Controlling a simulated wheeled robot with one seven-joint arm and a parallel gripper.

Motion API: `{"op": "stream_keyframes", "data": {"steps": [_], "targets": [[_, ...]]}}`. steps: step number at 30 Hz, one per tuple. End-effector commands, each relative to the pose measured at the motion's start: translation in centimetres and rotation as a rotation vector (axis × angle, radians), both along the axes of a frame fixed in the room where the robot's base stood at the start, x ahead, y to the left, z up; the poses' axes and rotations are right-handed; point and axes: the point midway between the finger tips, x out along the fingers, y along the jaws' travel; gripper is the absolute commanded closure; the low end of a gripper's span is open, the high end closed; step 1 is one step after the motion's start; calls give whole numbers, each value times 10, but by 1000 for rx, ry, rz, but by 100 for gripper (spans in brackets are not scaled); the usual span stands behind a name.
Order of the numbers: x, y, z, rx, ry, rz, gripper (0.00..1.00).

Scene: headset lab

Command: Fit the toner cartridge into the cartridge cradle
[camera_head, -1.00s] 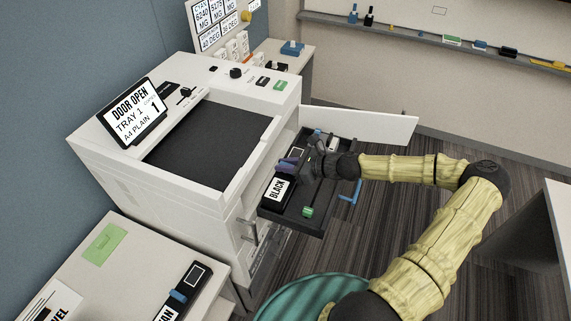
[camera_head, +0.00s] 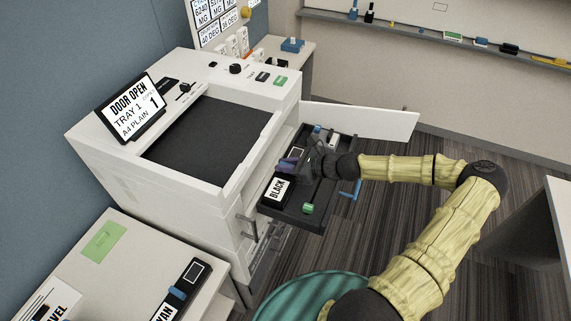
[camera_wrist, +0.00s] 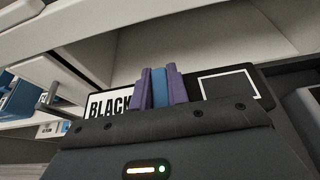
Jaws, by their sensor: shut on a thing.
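The black toner cartridge (camera_head: 278,190), with a white label reading BLACK, lies in the dark pulled-out cradle (camera_head: 297,222) at the printer's open side. My gripper (camera_head: 291,164) is shut on the cartridge's blue grip. In the wrist view my purple fingers (camera_wrist: 160,87) close on both sides of the blue grip, and the cartridge's label (camera_wrist: 108,104) shows to their left. Whether the cartridge is fully seated in the cradle cannot be told, since my gripper hides its middle.
The white printer (camera_head: 185,130) stands left of my arm, its door (camera_head: 365,122) open behind the cradle. A green latch (camera_head: 308,208) and a blue lever (camera_head: 350,189) sit at the cradle's outer side. Another cartridge (camera_head: 180,290) lies on the front-left table (camera_head: 135,255).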

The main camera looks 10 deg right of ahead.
Motion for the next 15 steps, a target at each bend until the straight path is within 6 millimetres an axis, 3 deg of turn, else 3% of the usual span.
{"op": "stream_keyframes", "data": {"steps": [15], "targets": [[0,0,-9,1,-2,0,100]]}}
